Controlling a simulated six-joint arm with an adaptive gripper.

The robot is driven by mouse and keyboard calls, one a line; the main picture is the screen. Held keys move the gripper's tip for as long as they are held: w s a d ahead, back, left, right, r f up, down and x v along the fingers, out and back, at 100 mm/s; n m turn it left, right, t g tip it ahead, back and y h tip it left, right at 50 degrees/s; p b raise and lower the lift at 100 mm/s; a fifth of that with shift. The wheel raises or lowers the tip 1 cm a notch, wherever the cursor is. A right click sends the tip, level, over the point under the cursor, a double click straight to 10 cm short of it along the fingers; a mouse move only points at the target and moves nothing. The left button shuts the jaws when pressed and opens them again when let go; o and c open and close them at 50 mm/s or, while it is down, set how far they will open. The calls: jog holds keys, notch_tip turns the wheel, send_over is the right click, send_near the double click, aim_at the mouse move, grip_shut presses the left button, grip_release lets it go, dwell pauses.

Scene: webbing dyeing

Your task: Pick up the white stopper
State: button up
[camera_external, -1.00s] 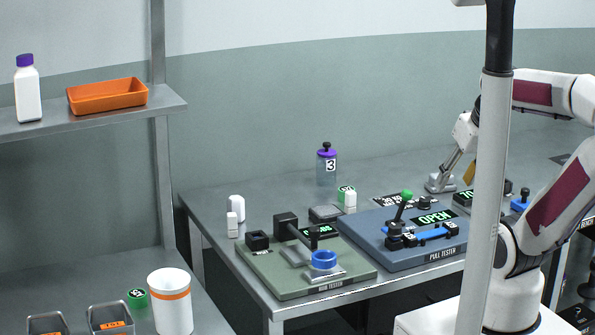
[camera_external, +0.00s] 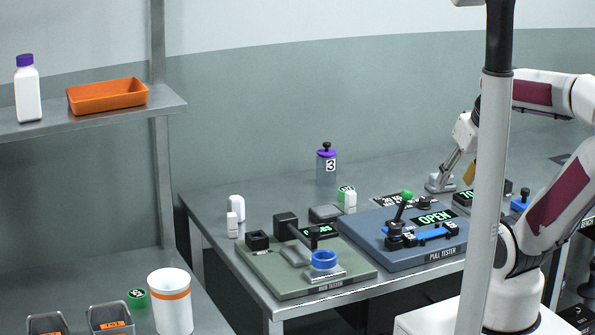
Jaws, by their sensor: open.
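I cannot tell for sure which thing is the white stopper. Two small white pieces stand at the left end of the bench: a taller rounded one (camera_external: 236,208) and a shorter one (camera_external: 232,226) in front of it.
The rub tester (camera_external: 262,277) and the blue pull tester (camera_external: 375,252) fill the front of the bench. A purple-lidded jar (camera_external: 327,172) stands at the back. A pole (camera_external: 486,200) blocks part of the view. At left are a shelf (camera_external: 100,114) and a white tub (camera_external: 172,310).

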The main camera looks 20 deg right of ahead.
jog(key=shift+w, duration=0.1)
jog(key=w+r+n+t, duration=0.1)
jog(key=w+r+t, duration=0.2)
jog(key=w, duration=1.6)
jog(key=w+a+f+n+t+y, duration=0.1)
jog(key=w+a, duration=0.2)
jog(key=w, duration=0.4)
jog(key=w+a+f+n+t, duration=0.1)
jog(key=w+a+f+n, duration=0.15)
jog(key=w, duration=0.45)
jog(key=n+y, duration=0.4)
jog(key=y, duration=0.4)
send_near(239, 199)
jog(key=shift+g, duration=0.4)
jog(key=x, duration=0.4)
jog(key=shift+w+r, duration=0.15)
jog(key=shift+r, duration=0.05)
